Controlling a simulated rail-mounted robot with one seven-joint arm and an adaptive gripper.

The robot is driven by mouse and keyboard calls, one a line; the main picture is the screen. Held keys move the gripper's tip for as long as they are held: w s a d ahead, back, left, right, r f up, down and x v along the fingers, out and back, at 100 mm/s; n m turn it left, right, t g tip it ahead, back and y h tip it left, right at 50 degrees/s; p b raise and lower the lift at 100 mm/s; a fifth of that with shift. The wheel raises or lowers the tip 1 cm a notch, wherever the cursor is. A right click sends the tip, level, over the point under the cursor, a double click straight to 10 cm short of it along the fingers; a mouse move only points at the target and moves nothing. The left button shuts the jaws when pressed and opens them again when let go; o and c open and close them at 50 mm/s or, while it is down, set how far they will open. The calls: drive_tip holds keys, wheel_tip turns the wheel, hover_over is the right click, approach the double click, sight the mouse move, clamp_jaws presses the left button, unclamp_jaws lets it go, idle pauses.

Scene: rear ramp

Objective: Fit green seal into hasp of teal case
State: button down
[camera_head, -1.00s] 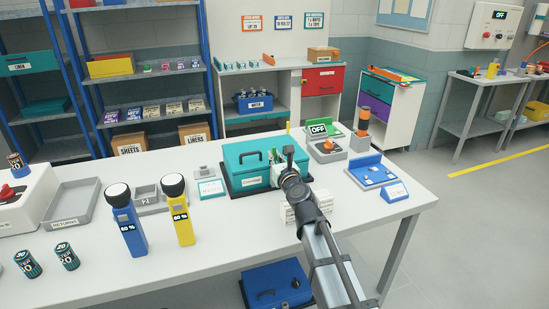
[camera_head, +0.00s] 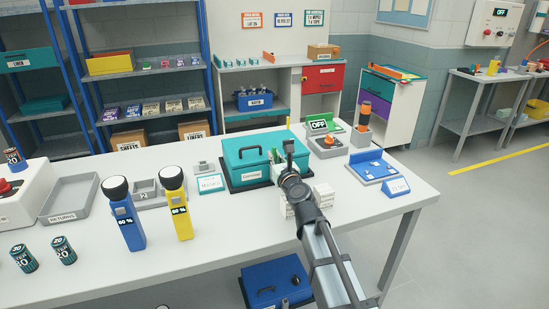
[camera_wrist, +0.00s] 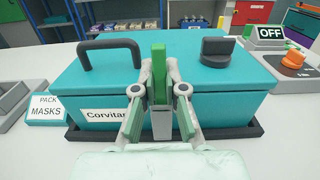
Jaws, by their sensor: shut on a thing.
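The teal case (camera_head: 240,176) stands shut on the white table, with a dark handle on its lid. In the wrist view its front (camera_wrist: 232,108) faces me, with a white name label at left and a dark knob-like part on the lid at right. My gripper (camera_wrist: 159,76) is shut on the green seal (camera_wrist: 159,88), held upright in front of the middle of the case front. A grey piece (camera_wrist: 162,124) shows below the seal between the fingers. I cannot tell whether it is the hasp, nor whether the seal touches it. In the head view my gripper (camera_head: 289,152) is at the case's right end.
A PACK MASKS card (camera_head: 209,184) and grey trays stand left of the case. Blue and yellow torches (camera_head: 176,205) stand nearer the front. Right are a device with an orange knob (camera_wrist: 294,59), an OFF sign (camera_head: 320,125) and a blue tray (camera_head: 374,170). White boxes sit by my arm.

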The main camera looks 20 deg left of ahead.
drive_tip(key=shift+f, duration=0.35)
drive_tip(key=c, duration=1.2)
unclamp_jaws()
drive_tip(key=shift+o, duration=0.2)
drive_tip(key=shift+r, duration=0.15)
wheel_tip(320, 180, up, 10)
